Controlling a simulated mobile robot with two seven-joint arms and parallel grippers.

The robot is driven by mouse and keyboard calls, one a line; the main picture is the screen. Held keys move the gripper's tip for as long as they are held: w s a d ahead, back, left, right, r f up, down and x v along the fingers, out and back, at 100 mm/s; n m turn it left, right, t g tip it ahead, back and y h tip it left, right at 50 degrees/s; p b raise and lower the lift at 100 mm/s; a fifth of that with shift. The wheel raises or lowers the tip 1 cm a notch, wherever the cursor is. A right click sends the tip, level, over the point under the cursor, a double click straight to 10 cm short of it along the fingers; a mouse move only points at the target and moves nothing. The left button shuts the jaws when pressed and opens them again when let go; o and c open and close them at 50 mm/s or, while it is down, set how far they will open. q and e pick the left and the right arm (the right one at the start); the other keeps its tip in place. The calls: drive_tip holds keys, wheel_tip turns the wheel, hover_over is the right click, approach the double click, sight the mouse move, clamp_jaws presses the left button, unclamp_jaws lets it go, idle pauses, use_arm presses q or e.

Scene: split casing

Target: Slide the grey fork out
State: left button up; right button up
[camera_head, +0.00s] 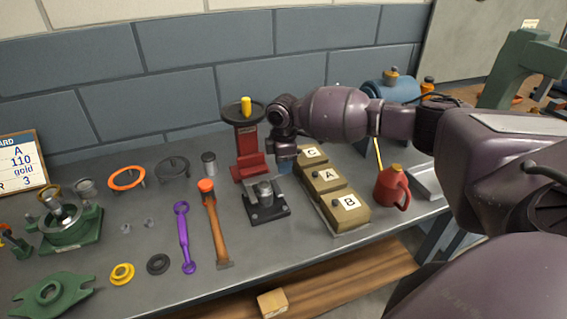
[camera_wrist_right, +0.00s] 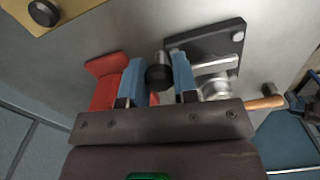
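The grey fork (camera_wrist_right: 212,65) shows in the right wrist view as a pale bar at the dark fixture, partly hidden by a finger. The black fixture (camera_head: 252,212) with its grey cylinder (camera_head: 265,189) stands mid-bench in the head view. My right gripper (camera_head: 287,160) is low behind and right of it, beside the red stand. Its blue fingers (camera_wrist_right: 160,82) stand apart with a dark round knob (camera_wrist_right: 159,74) between them, apparently the fork's end. I cannot tell whether they press on it. My left gripper is not in view.
The red stand (camera_head: 247,150) is close on the gripper's left. Tan boxes marked C, A and B (camera_head: 343,217) stand close on the right, with a red can (camera_head: 391,188) beyond. A hammer (camera_head: 215,225) and a purple wrench (camera_head: 184,238) lie left of the fixture.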

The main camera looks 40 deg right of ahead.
clamp_jaws()
drive_tip(key=shift+w+d+f+b, duration=0.15)
drive_tip(key=shift+w+b, duration=0.1)
drive_tip(key=shift+w, duration=0.4)
drive_tip(key=shift+w+d+r+b, duration=0.1)
drive_tip(key=shift+w+d+b, duration=0.1)
drive_tip(key=shift+w, duration=0.8)
drive_tip(key=o, duration=0.8)
unclamp_jaws()
drive_tip(key=shift+s, duration=0.1)
